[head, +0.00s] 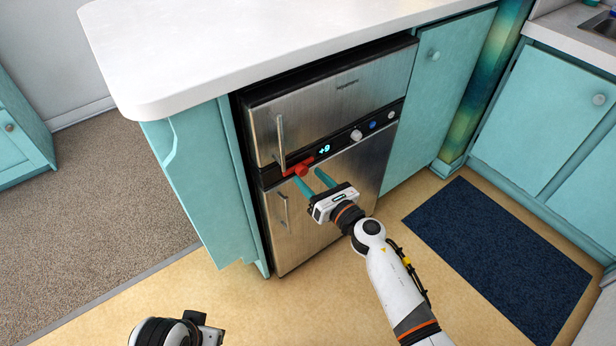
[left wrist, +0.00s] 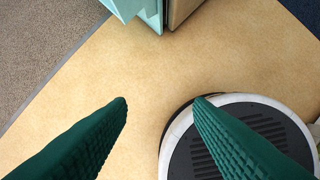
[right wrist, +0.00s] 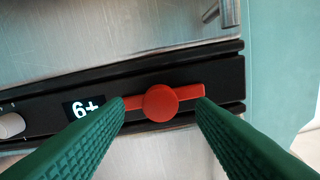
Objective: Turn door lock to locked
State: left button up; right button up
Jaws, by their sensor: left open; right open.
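The red door lock (head: 302,170) sits on the black control strip between the two steel fridge doors. It has a round hub and a flat bar, and the bar lies roughly along the strip. It also shows in the right wrist view (right wrist: 160,102). My right gripper (head: 308,178) is open in front of it. In the right wrist view its green fingertips (right wrist: 162,106) are at the two ends of the bar; I cannot tell whether they touch it. My left gripper (left wrist: 161,101) is open and empty above the floor; only its wrist shows at the bottom of the head view.
The steel fridge (head: 345,165) stands under a white counter (head: 240,40). Door handles (head: 281,140) lie close to the lock. Teal cabinets flank it. The floor in front is clear, with a dark blue mat (head: 500,255) at right.

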pick_arm(q)
jog(key=shift+s+r, duration=0.15)
jog(key=shift+r, duration=0.45)
pick_arm(e)
jog(key=shift+x, duration=0.95)
jog(key=c, duration=1)
jog(key=shift+o, duration=0.2)
jog(key=shift+m, duration=0.3)
jog(key=shift+m+p, duration=0.4)
jog(key=shift+m, duration=0.8)
jog(key=m+p, duration=0.3)
jog(key=m, duration=0.8)
jog(key=shift+m, duration=0.4)
pick_arm(q)
notch_tip(320, 180, down, 18)
jog(key=s+g+p, duration=0.1)
jog(key=s, duration=0.1)
pick_arm(e)
jog(key=shift+m, duration=1.7)
pick_arm(q)
jog(key=shift+a, duration=0.1)
